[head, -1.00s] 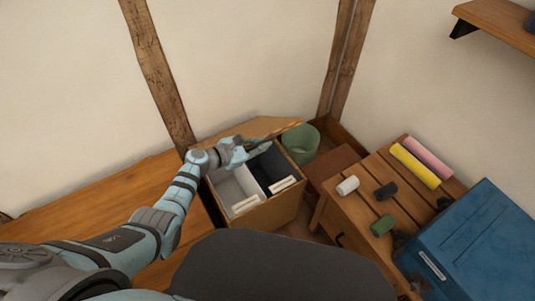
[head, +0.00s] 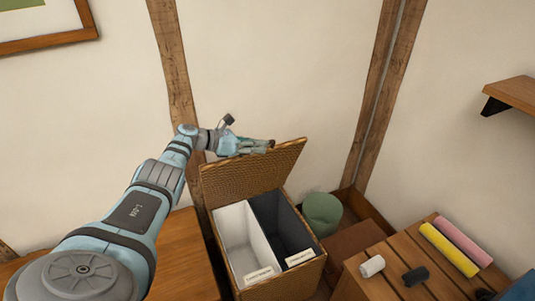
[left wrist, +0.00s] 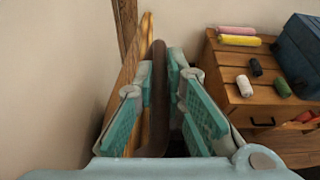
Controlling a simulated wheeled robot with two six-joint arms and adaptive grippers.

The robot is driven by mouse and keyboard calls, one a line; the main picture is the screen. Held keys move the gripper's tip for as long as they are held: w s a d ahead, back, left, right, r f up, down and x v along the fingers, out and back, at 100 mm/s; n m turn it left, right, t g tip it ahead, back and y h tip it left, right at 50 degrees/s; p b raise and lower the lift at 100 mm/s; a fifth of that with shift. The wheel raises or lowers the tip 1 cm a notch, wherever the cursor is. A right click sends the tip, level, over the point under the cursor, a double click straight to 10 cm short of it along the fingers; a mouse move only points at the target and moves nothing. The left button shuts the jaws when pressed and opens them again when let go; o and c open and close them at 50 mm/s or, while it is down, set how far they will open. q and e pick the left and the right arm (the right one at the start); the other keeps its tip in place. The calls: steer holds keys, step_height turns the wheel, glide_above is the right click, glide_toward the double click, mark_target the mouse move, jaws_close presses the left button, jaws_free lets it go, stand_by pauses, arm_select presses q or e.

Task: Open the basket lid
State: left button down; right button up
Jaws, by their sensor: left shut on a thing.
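The woven basket (head: 290,285) stands with its top open, showing a white-lined compartment (head: 238,232) and a dark-lined compartment (head: 280,222). Its brown wicker lid (head: 243,181) is raised at the back, and its inner face shows in the head view. My left gripper (head: 268,147) is at the lid's upper edge, shut on it. In the left wrist view, the dark lid edge (left wrist: 157,85) runs between the two teal finger pads of the gripper (left wrist: 160,105). My right gripper is not in view.
A green bin (head: 322,213) stands right of the basket. A slatted wooden table (head: 385,295) at right holds yellow and pink rolls (head: 450,250) and small rolls. A wooden surface (head: 180,250) lies at left. Wall posts (head: 175,75) rise behind.

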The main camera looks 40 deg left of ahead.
arm_select(q)
steer(key=shift+a, duration=0.1)
steer(key=c, duration=1.7)
jaws_free()
steer(key=shift+f, duration=0.1)
steer(key=shift+o, duration=0.2)
steer(key=shift+s+a, duration=0.35)
steer(key=shift+s, duration=0.1)
steer(key=v, duration=1.1)
steer(key=shift+r, duration=0.25)
steer(key=shift+w+d, duration=0.1)
steer(key=shift+d, duration=0.05)
